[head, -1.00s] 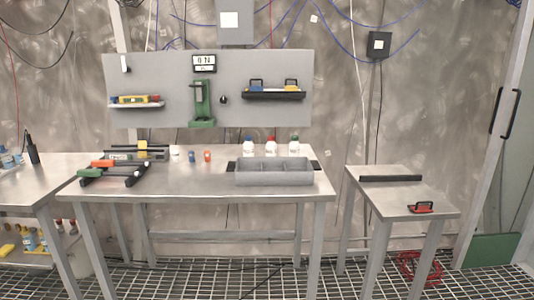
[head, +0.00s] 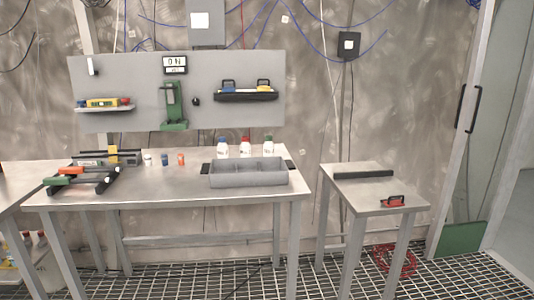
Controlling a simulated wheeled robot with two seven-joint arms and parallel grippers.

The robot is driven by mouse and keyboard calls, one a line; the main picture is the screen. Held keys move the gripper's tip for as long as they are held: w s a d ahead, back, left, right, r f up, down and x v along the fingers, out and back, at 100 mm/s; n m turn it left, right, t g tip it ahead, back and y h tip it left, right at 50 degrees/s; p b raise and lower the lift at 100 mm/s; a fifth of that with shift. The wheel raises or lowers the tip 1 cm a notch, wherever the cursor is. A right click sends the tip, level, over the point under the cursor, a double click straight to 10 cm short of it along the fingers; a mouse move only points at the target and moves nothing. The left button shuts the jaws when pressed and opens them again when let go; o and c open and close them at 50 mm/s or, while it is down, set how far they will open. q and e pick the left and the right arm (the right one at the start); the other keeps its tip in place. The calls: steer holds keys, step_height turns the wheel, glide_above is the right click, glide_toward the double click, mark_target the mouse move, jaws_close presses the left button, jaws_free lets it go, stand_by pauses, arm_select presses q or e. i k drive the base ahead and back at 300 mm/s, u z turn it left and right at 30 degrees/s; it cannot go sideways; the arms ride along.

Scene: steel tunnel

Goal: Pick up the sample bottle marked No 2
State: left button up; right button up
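Three white sample bottles stand in a row on the steel table (head: 150,190), behind a grey divided tray. The left bottle (head: 223,148) has a blue cap, the middle bottle (head: 246,146) a red cap, and the right bottle (head: 269,146) a green cap. Their labels are too small to read, so I cannot tell which is No 2. The tray hides the lower parts of the bottles. Neither of my grippers is in view.
The grey tray (head: 248,179) sits near the table's front right edge. Black rails with coloured handles (head: 85,177) lie at the left. Small caps (head: 165,160) stand behind. A lower side table (head: 372,187) stands at right, across a gap.

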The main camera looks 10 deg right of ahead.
mark_target(222, 148)
steer(key=z, duration=0.25)
steer(key=k, duration=0.3)
steer(key=z, duration=0.9)
steer(key=k, duration=0.9)
steer(key=z, duration=0.35)
steer(key=i, duration=2.6)
steer(key=u, duration=2.1)
steer(key=i, duration=1.05)
steer(key=u, duration=1.1)
